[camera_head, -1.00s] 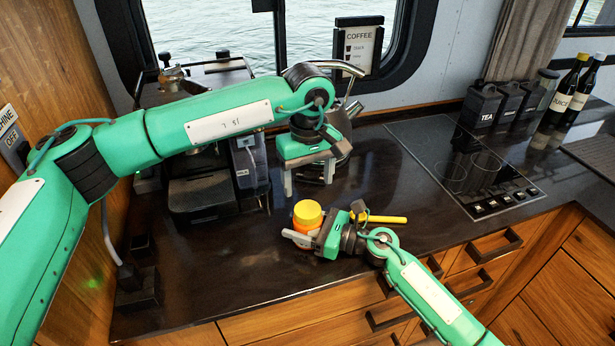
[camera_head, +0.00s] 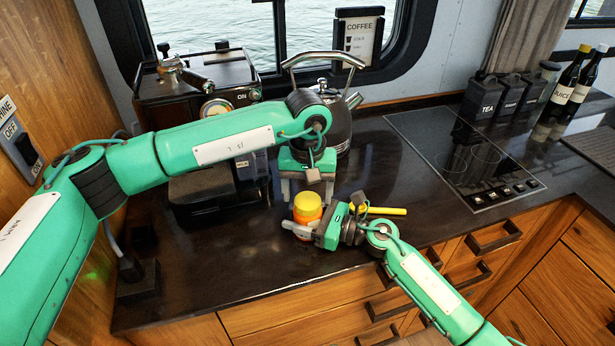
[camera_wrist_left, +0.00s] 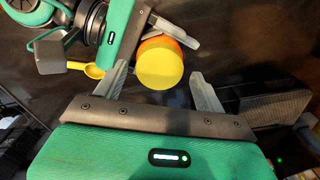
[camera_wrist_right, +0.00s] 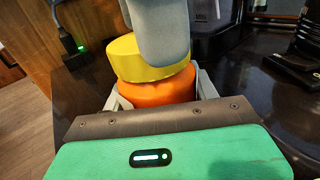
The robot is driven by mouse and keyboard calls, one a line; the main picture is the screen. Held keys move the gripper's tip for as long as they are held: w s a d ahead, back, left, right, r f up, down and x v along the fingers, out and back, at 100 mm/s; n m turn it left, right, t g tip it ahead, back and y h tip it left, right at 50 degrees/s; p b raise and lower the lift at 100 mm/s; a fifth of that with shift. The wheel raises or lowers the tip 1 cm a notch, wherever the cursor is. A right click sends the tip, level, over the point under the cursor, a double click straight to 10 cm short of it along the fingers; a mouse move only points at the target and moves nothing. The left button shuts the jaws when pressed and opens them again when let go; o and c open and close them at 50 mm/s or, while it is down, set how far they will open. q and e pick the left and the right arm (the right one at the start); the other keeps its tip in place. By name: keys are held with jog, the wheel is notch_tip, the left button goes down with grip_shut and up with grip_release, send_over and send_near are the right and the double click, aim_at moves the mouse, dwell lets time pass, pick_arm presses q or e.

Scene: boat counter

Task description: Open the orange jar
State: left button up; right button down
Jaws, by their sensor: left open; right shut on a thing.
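The orange jar (camera_head: 303,216) with its yellow lid (camera_head: 307,204) stands upright on the dark counter. My right gripper (camera_head: 300,230) is shut on the jar's orange body from the right; in the right wrist view the jar (camera_wrist_right: 160,91) sits between its fingers, under the lid (camera_wrist_right: 140,58). My left gripper (camera_head: 306,194) is open and points down just above and behind the lid. In the left wrist view the lid (camera_wrist_left: 160,64) lies between and beyond the spread fingers, and in the right wrist view a grey left finger overlaps the lid. I cannot tell whether they touch.
A yellow-handled utensil (camera_head: 385,211) lies right of the jar. A kettle (camera_head: 338,120) and a coffee machine (camera_head: 200,90) stand behind. The hob (camera_head: 460,160), black canisters (camera_head: 483,99) and bottles (camera_head: 565,85) are to the right. The front counter is clear.

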pick_arm(q)
jog(key=shift+f, duration=0.85)
